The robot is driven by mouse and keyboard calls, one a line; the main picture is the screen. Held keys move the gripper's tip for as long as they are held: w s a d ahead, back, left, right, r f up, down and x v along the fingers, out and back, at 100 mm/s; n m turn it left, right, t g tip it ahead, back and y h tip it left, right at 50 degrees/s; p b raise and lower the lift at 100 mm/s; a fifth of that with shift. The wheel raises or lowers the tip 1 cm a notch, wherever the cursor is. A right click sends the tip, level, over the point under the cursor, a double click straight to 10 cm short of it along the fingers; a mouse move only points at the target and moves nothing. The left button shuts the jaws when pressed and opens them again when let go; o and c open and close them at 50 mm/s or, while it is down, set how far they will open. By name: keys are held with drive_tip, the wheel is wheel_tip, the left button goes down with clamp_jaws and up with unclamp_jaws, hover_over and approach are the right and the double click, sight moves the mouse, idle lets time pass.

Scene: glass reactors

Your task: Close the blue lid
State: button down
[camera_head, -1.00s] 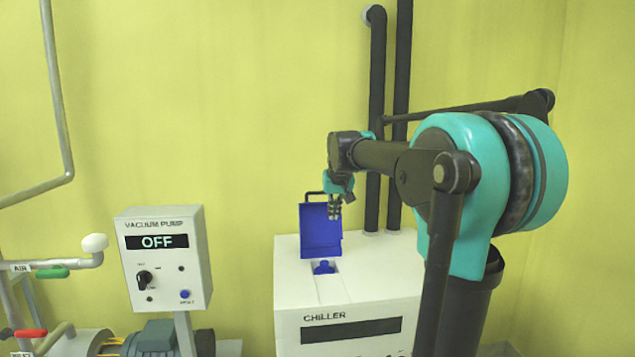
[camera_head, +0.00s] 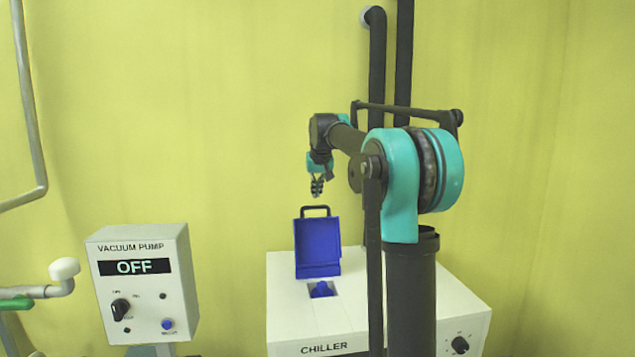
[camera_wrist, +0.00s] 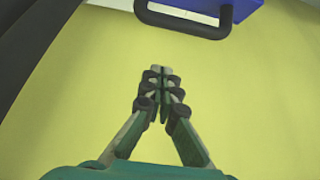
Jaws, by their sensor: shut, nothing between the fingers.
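The blue lid (camera_head: 317,247) stands open and upright on top of the white chiller (camera_head: 453,292), with a black handle (camera_head: 315,211) along its upper edge. A small blue part (camera_head: 322,288) sits in the opening in front of the lid. My gripper (camera_head: 317,192) is shut and empty, pointing down a little above the handle in the head view. In the wrist view my gripper (camera_wrist: 160,72) has its fingertips together, apart from the handle (camera_wrist: 183,22).
A vacuum pump box (camera_head: 145,283) reading OFF stands left of the chiller. Dark vertical pipes (camera_head: 376,75) run up the yellow wall behind my arm. A grey pipe (camera_head: 28,110) is at the far left. The space between pump box and lid is clear.

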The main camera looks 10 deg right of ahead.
drive_tip(key=shift+s+f, duration=0.55)
drive_tip(key=shift+s, duration=0.25)
drive_tip(key=shift+s+f, duration=0.55)
drive_tip(key=shift+s, duration=0.25)
